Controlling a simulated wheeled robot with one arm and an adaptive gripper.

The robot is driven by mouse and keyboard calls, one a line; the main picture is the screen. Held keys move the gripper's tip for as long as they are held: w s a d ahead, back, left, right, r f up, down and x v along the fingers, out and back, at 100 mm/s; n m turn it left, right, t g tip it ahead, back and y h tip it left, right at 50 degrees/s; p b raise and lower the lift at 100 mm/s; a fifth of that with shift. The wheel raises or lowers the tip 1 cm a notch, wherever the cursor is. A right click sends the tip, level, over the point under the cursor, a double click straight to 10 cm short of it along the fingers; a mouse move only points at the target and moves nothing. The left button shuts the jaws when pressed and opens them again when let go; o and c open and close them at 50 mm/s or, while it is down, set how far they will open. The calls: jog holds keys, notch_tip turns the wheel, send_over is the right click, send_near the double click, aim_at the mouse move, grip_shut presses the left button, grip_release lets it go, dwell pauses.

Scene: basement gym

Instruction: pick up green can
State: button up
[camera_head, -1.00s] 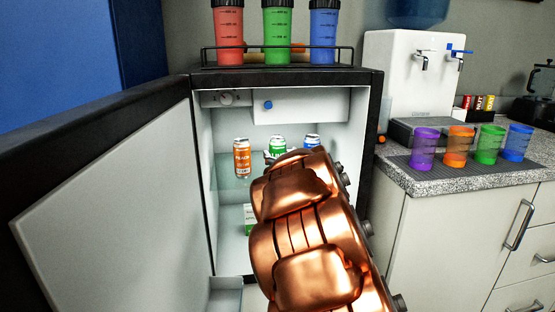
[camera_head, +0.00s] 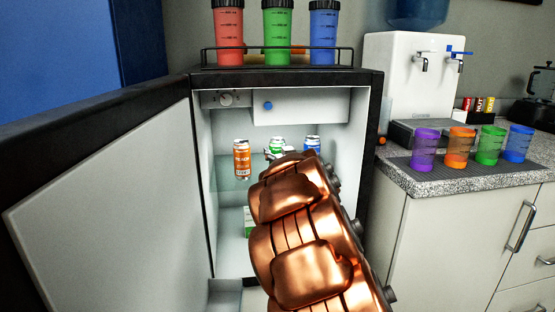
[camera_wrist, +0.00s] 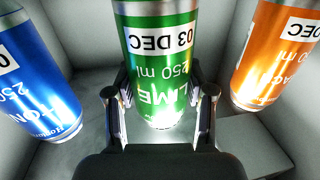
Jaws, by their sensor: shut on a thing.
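The green can (camera_head: 277,146) stands on the upper shelf of the open mini fridge, between an orange can (camera_head: 242,159) and a blue can (camera_head: 312,143). In the head view my copper arm hides its lower part. In the wrist view the green can (camera_wrist: 160,62) is in the middle, with lime lettering. My gripper (camera_wrist: 162,105) is shut on it, one finger against each side. The blue can (camera_wrist: 38,85) is to its left and the orange can (camera_wrist: 275,60) to its right there, both apart from the fingers.
The fridge door (camera_head: 115,205) stands open at the left. Shaker bottles (camera_head: 277,32) stand in a rack on the fridge top. A counter (camera_head: 450,180) at the right holds several coloured cups and a water dispenser (camera_head: 415,85). A green-and-white item on the lower shelf is partly hidden.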

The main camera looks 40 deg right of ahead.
aim_at(280, 143)
jog(key=c, duration=0.7)
jog(key=shift+r+p, duration=0.9)
jog(key=shift+r, duration=0.85)
jog(key=shift+s+a+r, duration=0.1)
jog(key=shift+s, duration=0.05)
jog(key=p+v, duration=0.1)
jog(key=v, duration=0.4)
jog(key=a+r+p+v, duration=0.1)
jog(key=v, duration=0.4)
jog(key=a+v, duration=0.1)
jog(key=v, duration=0.4)
jog(key=shift+a+r+p, duration=0.2)
jog(key=shift+a+p, duration=0.05)
jog(key=shift+p, duration=0.15)
